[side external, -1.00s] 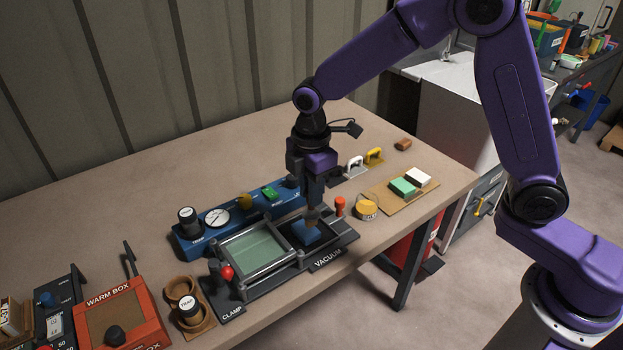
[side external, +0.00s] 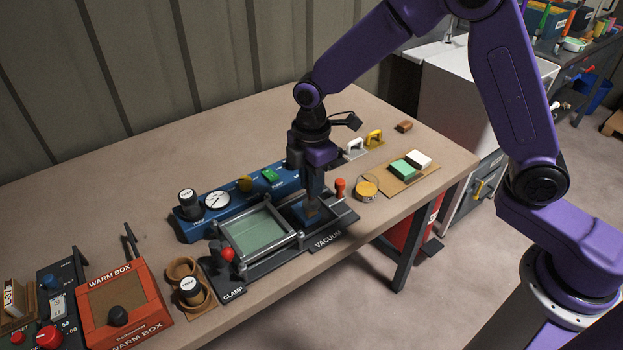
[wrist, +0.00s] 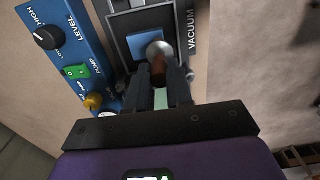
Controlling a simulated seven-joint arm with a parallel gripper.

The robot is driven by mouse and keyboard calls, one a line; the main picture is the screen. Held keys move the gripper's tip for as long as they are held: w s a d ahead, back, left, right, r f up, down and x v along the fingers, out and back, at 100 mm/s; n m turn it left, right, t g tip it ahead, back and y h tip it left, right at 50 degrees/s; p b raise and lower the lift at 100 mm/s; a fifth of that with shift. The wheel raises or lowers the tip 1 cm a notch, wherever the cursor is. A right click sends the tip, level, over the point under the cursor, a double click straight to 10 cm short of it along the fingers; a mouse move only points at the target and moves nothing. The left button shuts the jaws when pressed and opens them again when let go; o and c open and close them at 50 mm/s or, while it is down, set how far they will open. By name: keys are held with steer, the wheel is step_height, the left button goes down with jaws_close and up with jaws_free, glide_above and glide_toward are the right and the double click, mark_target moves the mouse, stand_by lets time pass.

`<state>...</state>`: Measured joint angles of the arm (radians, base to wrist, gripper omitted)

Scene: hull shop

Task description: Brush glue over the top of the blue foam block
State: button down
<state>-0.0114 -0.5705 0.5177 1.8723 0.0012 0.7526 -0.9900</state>
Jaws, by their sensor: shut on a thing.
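The blue foam block (side external: 299,211) lies in the dark vacuum frame at the right end of the bench fixture. Its blue top also shows in the wrist view (wrist: 139,43). My gripper (side external: 313,192) is above it, shut on a brush. In the wrist view my gripper (wrist: 162,80) pinches the brush's brown handle (wrist: 158,72), and a round silver part (wrist: 160,50) shows beyond it over the block. The bristles are hidden there. In the side view the brush (side external: 313,207) is at the block's top, but I cannot tell whether it touches.
A clamp frame with a green panel (side external: 258,229) is left of the block. A blue pump unit (side external: 212,221) runs behind. A red-topped stamp (side external: 340,187) and a yellow-lidded jar (side external: 367,190) stand close on the right. The bench's back left is clear.

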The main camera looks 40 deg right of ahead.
steer(key=shift+f, duration=0.3)
stand_by(0.6)
steer(key=shift+w, duration=0.1)
steer(key=shift+w, duration=0.65)
steer(key=shift+w, duration=0.15)
steer(key=shift+w, duration=0.6)
steer(key=shift+w, duration=0.1)
steer(key=shift+w, duration=0.6)
steer(key=shift+s, duration=0.8)
